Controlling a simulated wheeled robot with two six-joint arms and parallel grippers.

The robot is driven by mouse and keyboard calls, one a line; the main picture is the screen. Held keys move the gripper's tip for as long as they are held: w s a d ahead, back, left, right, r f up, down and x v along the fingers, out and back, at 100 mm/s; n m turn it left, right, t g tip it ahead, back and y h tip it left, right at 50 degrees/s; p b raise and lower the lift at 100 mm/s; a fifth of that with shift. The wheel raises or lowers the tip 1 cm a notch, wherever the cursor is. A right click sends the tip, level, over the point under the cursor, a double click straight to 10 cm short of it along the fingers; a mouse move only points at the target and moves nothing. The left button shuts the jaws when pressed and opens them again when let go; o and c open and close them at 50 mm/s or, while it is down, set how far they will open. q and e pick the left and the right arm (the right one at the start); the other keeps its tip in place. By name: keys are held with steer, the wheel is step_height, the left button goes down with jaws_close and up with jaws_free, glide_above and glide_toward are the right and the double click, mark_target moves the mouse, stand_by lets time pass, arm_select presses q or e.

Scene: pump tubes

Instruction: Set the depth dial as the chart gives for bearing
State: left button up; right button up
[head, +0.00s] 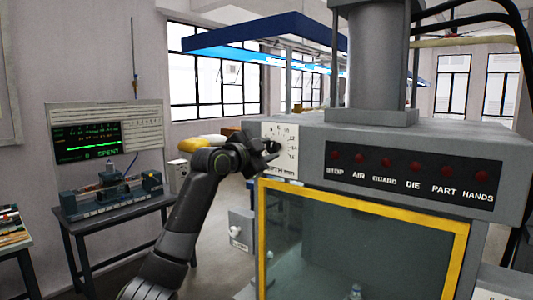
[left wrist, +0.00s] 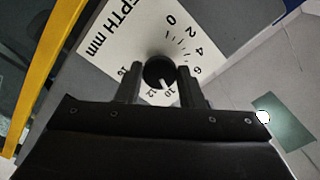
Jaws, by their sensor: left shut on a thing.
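The depth dial is a black knob (left wrist: 158,72) with a white pointer line, on a white plate marked "DEPTH mm" (left wrist: 108,35) in the left wrist view. The pointer line aims close to the 10. The plate (head: 291,166) also shows on the machine's left front in the head view. My left gripper (head: 272,147) is at this plate; in the left wrist view its fingers (left wrist: 158,80) stand on either side of the knob, shut on it. Part of the scale is hidden by the fingers. No bearing chart is legible. My right gripper is not in view.
The press has a yellow-framed guard window (head: 362,192) and a row of red lamps labelled STOP to HANDS (head: 415,168). A wall panel with a green-text screen (head: 87,141) stands behind a bench with a fixture (head: 110,192) at left. A yellow object (head: 200,143) lies behind my left arm.

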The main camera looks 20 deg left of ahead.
arm_select(q)
steer(key=m, duration=0.3)
steer(key=shift+m, duration=0.4)
steer(key=m+b, duration=0.1)
steer(key=m, duration=0.2)
steer(key=shift+m, duration=0.3)
steer(key=m, duration=0.6)
steer(key=o, duration=1)
